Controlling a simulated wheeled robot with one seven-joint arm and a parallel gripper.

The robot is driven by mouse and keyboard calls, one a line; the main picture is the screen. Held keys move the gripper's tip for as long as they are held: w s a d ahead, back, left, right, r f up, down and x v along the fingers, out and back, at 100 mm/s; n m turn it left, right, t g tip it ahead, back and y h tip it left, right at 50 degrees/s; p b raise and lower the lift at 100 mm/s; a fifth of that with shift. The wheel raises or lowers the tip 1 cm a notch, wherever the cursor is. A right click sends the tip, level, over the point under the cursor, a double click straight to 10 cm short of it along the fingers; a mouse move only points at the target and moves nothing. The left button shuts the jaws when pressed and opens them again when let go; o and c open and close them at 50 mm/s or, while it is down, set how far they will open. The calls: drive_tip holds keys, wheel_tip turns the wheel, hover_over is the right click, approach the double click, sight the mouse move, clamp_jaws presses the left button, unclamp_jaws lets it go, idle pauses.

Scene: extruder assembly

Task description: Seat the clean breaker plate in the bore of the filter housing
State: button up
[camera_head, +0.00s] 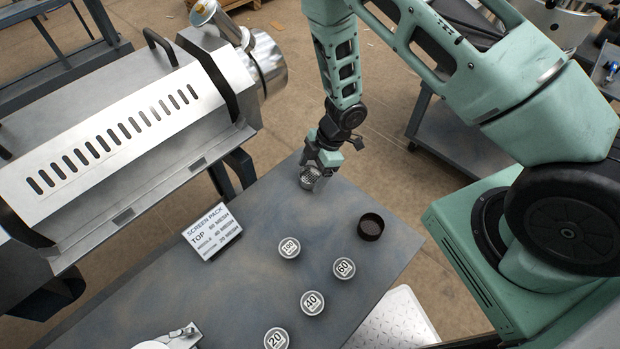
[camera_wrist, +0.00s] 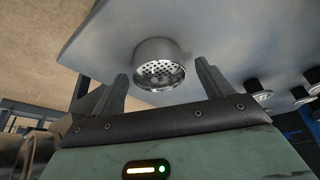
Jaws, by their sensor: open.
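A steel, round, perforated piece that looks like the clean breaker plate (camera_head: 309,178) is at the far corner of the grey table. In the wrist view the same piece (camera_wrist: 158,62) is a short cylinder with a face full of holes. My gripper (camera_head: 316,168) is at this piece; in the wrist view my gripper (camera_wrist: 160,78) is open, with one finger on each side of it and visible gaps. I cannot tell whether the piece rests on the table. The filter housing is not clearly identifiable; a shiny cylindrical head (camera_head: 268,62) ends the extruder barrel, its bore hidden.
Several labelled mesh discs, including 100 (camera_head: 289,247), 60 (camera_head: 344,268), 40 (camera_head: 313,302) and 20 (camera_head: 276,339), lie on the table (camera_head: 240,285). A dark round cup-like part (camera_head: 371,227) stands at right. A screen pack sign (camera_head: 212,231) stands near the extruder (camera_head: 120,135).

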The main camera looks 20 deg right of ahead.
drive_tip(key=c, duration=1.3)
drive_tip(key=shift+c, duration=0.2)
drive_tip(key=shift+r, duration=0.1)
